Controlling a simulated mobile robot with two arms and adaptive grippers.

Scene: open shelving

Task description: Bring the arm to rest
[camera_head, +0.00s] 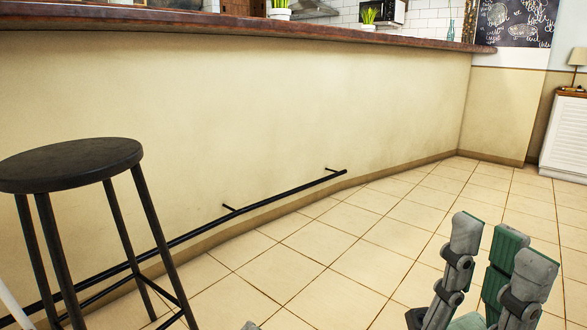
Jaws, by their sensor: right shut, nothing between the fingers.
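My right gripper (501,256) is at the lower right of the head view, with grey fingers and green parts, above the tiled floor. It is shut and empty, with nothing touching it. The rest of my right arm is mostly cut off by the bottom edge. A small grey piece shows at the bottom edge left of it; I cannot tell what it is. My left gripper is not seen.
A black round stool (72,163) stands at the left by the cream bar counter (290,120). A black foot rail (262,204) runs along the counter's base. The tiled floor (345,243) is clear in the middle. A white cabinet (567,140) stands far right.

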